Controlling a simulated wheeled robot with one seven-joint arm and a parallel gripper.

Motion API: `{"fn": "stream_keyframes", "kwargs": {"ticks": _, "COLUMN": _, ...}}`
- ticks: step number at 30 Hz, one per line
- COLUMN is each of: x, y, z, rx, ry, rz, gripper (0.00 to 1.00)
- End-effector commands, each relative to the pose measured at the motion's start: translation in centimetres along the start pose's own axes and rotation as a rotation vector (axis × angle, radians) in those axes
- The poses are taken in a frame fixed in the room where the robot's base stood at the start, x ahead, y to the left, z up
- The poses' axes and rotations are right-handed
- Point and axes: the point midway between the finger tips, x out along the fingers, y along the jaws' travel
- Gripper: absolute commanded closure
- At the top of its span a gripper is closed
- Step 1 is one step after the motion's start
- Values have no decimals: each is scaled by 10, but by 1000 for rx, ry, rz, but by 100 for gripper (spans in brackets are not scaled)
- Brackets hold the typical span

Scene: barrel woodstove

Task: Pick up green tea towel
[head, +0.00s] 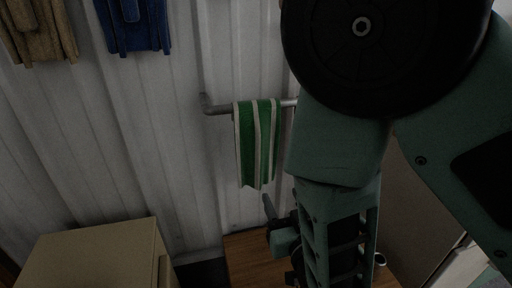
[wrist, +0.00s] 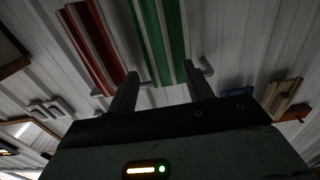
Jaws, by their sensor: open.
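The green tea towel (head: 258,143), with white stripes, hangs over a metal rail (head: 218,108) on the wall in the head view. In the wrist view the green towel (wrist: 163,40) shows ahead of and between the fingers of my gripper (wrist: 161,72). My gripper is open, and nothing is visibly held. In the head view one finger (head: 268,206) shows just below the towel's lower end; the rest of the gripper is largely hidden by my arm. I cannot tell whether the fingers touch the cloth.
A red and white striped towel (wrist: 94,45) hangs beside the green one in the wrist view. A wooden surface (head: 247,250) lies below the towel. A beige box-like cabinet (head: 95,258) stands at lower left. Brown (head: 40,32) and blue (head: 134,27) items hang at upper left.

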Motion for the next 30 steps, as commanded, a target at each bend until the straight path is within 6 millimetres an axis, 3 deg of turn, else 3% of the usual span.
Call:
{"fn": "stream_keyframes", "kwargs": {"ticks": 5, "x": 9, "y": 1, "z": 4, "rx": 3, "ry": 3, "rz": -1, "gripper": 49}}
{"fn": "stream_keyframes", "kwargs": {"ticks": 12, "x": 60, "y": 1, "z": -2, "rx": -1, "ry": 1, "rz": 0, "gripper": 49}}
{"fn": "stream_keyframes", "kwargs": {"ticks": 23, "x": 91, "y": -3, "z": -1, "rx": -1, "ry": 1, "rz": -3, "gripper": 49}}
{"fn": "stream_keyframes", "kwargs": {"ticks": 30, "x": 125, "y": -8, "z": 1, "rx": 0, "ry": 0, "rz": -1, "gripper": 49}}
